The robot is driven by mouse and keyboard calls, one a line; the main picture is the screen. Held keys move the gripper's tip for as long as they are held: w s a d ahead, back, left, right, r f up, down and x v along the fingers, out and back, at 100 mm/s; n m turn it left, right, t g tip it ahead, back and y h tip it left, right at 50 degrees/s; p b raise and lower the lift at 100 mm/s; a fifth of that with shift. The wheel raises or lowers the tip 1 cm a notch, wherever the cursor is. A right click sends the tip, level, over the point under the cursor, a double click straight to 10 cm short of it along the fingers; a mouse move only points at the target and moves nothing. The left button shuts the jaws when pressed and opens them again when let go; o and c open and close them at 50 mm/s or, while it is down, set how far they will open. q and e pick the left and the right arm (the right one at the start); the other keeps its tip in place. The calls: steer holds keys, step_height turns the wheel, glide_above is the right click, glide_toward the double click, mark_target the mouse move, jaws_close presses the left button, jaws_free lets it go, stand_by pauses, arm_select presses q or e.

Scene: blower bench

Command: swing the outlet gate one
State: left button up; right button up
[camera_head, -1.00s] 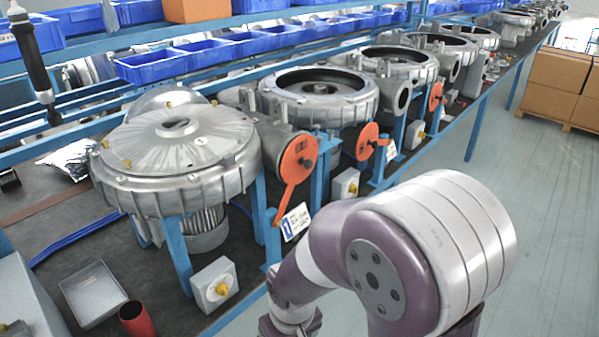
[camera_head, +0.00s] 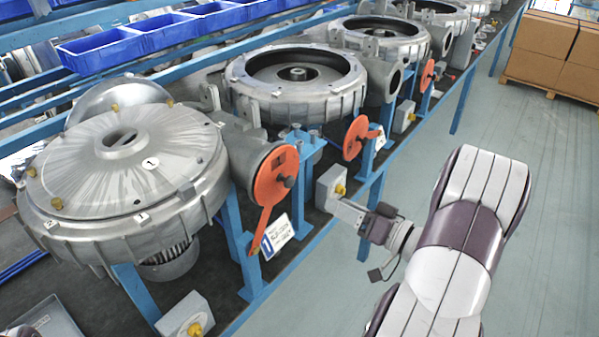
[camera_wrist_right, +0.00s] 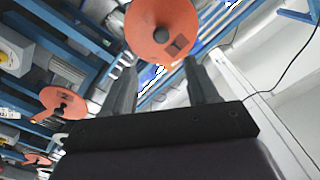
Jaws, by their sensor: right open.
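The nearest blower's outlet gate (camera_head: 275,178) is an orange disc with a dark centre knob and an orange handle that hangs down. Its disc covers the round outlet at the blower's right side. A white label card (camera_head: 277,236) stands below the handle. My right gripper (camera_head: 342,211) is to the right of this gate, apart from it, its jaws pointing left. In the right wrist view its two dark fingers (camera_wrist_right: 160,88) are spread with nothing between them. A large orange disc (camera_wrist_right: 160,28) shows beyond the fingertips. My left gripper is out of view.
The nearest blower (camera_head: 115,185) stands on blue legs. A second orange gate (camera_head: 355,138) is behind, with more blowers further back. A grey box with a yellow knob (camera_head: 330,187) is close to my right gripper.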

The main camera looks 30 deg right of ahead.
mark_target(292, 182)
steer(key=p+x, duration=0.2)
steer(key=x, duration=0.8)
steer(key=shift+w+a, duration=0.15)
steer(key=shift+w, duration=0.25)
steer(key=shift+w+a+r, duration=0.15)
steer(key=shift+w+a, duration=0.2)
steer(key=shift+w, duration=0.25)
jaws_close()
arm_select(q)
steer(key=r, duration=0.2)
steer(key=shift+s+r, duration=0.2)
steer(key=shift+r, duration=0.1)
